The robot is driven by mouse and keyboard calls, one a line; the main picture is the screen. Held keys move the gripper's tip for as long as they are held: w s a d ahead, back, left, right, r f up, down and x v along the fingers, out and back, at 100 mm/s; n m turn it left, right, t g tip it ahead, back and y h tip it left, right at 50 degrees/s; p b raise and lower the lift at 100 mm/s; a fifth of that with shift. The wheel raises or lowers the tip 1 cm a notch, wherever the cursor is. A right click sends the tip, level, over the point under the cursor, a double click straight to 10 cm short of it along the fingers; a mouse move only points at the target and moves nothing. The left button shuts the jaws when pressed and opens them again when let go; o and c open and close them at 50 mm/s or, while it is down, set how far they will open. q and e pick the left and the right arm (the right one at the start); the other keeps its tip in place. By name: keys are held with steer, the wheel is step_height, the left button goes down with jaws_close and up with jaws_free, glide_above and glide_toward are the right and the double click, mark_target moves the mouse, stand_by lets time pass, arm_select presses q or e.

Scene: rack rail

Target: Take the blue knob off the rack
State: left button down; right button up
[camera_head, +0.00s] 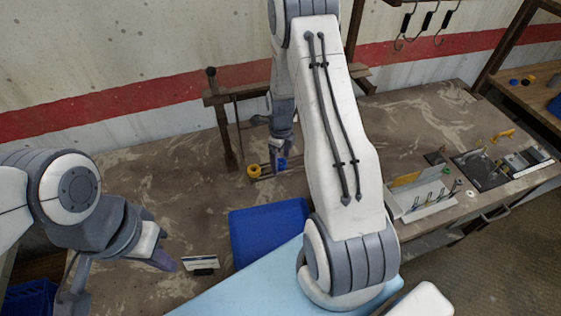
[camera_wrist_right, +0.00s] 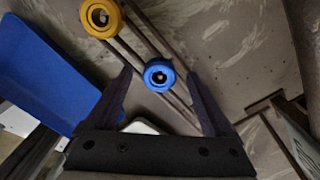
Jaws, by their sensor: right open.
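The blue knob (camera_wrist_right: 159,65) is a round ring with a dark centre, seated on the thin rails of the rack (camera_wrist_right: 181,92). In the right wrist view it shows between the tips of my right gripper (camera_wrist_right: 160,73), whose two dark fingers are spread with a gap on each side. In the head view the blue knob (camera_head: 281,163) shows just below my right gripper (camera_head: 283,150). My left gripper (camera_head: 160,259) is low at the left, far from the rack; its jaw opening is not clear.
A yellow knob (camera_wrist_right: 101,17) sits on the rack beside the blue one. A blue bin (camera_head: 262,232) stands on the table (camera_head: 140,180) in front of the rack. A small white-and-black holder (camera_head: 201,264) stands near my left gripper. A white rack (camera_head: 423,193) is at the right.

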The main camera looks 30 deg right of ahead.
jaws_close()
stand_by(0.3)
